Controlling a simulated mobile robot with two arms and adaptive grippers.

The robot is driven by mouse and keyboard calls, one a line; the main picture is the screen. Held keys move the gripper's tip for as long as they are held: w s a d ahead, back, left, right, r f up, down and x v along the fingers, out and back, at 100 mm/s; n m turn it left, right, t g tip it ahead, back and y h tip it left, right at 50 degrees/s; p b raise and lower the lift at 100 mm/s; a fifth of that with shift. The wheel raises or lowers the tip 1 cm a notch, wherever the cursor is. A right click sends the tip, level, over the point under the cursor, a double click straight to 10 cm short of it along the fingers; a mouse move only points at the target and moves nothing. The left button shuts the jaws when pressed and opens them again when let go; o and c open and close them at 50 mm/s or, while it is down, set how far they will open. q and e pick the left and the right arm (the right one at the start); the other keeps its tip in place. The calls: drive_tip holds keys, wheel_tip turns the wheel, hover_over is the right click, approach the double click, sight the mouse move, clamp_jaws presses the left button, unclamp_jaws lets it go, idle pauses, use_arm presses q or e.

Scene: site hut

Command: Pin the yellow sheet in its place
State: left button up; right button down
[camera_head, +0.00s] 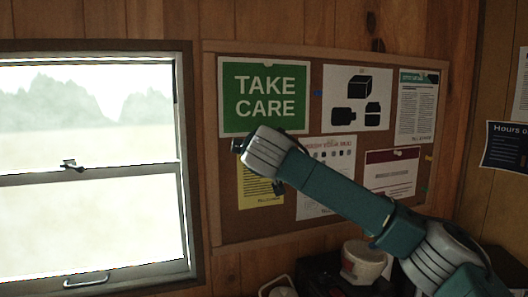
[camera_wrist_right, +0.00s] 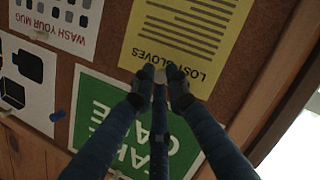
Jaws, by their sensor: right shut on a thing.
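The yellow sheet (camera_head: 255,198) lies against the cork board, below the green TAKE CARE poster. My right arm's wrist covers its upper part in the head view. In the right wrist view the yellow sheet (camera_wrist_right: 190,30) appears upside down, with its "LOST GLOVES" heading near my fingertips. My right gripper (camera_wrist_right: 161,82) is shut on a small pale thing, which looks like a pin. The fingertips are over the heading edge of the sheet, by the green poster's border. Whether the tip touches the board cannot be told. My left gripper is not in view.
The cork board (camera_head: 228,220) also carries the green poster (camera_head: 230,85), a black-shapes sheet (camera_head: 335,85) and several other notices. A blue pin (camera_wrist_right: 57,117) shows between posters. A window (camera_head: 90,222) is at left. A white tub (camera_head: 362,262) stands below the board.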

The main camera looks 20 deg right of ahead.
drive_tip(key=shift+w+p, duration=0.35)
drive_tip(key=shift+w, duration=0.2)
idle(0.4)
drive_tip(key=shift+r, duration=0.1)
idle(1.2)
drive_tip(key=c, duration=1.6)
unclamp_jaws()
drive_tip(key=shift+c, duration=0.2)
drive_tip(key=shift+s, duration=0.1)
